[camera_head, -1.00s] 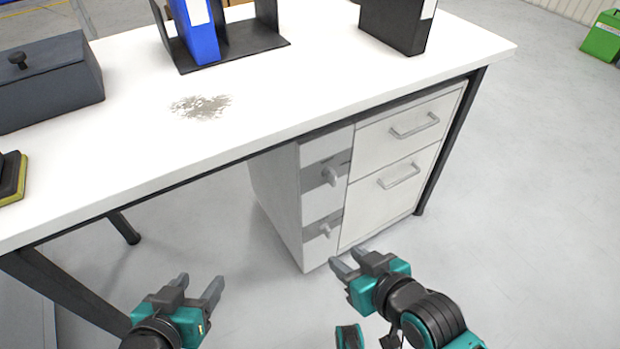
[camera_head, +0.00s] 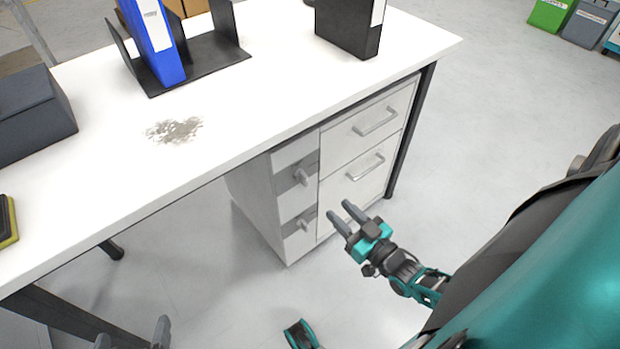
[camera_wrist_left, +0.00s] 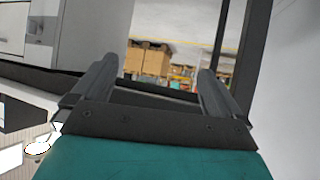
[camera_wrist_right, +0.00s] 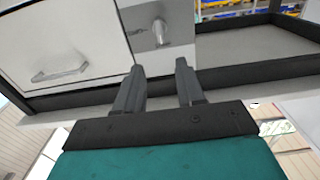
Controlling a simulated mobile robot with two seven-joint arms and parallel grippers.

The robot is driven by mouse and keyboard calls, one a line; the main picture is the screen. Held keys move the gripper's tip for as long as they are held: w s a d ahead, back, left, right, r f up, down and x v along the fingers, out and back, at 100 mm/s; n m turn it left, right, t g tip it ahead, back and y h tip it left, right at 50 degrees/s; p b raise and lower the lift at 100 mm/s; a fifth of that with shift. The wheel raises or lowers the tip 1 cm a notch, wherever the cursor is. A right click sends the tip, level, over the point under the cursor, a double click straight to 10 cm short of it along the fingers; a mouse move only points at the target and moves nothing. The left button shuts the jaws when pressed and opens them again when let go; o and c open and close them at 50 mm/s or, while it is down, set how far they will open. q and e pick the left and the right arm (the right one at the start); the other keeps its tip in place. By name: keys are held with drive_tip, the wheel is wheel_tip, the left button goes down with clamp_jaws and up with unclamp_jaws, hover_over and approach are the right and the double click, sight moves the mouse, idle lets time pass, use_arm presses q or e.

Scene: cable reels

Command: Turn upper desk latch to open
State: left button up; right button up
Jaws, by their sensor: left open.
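The upper latch (camera_head: 302,177) is a small light grey knob on a grey plate, on the narrow left front of the white drawer cabinet (camera_head: 252,200) under the desk. The lower latch (camera_head: 304,223) is below it. My right gripper (camera_head: 339,208) is in front of the cabinet, right of the latches in the head view, open and empty. In the right wrist view a latch (camera_wrist_right: 159,32), seemingly the upper one, lies beyond the parted fingers (camera_wrist_right: 159,68), not touching them. My left gripper (camera_head: 132,338) is at the bottom edge of the head view, mostly cut off, open and empty.
The white desk top (camera_head: 270,100) overhangs the cabinet, with a dark frame below its edge. Two handled drawers (camera_head: 362,150) are right of the latches. A desk leg (camera_head: 408,130) stands beyond them. Binders and a dark box (camera_head: 35,112) are on the desk. Floor in front is clear.

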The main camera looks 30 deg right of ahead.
sight(307, 179)
drive_tip(key=w, duration=0.3)
drive_tip(key=w+b, duration=0.1)
drive_tip(key=w, duration=0.3)
drive_tip(key=w+a+b, duration=0.1)
drive_tip(key=w, duration=0.3)
drive_tip(key=shift+f, duration=0.1)
drive_tip(key=shift+w+b, duration=0.35)
drive_tip(key=shift+w, duration=0.25)
drive_tip(key=shift+c, duration=0.3)
clamp_jaws()
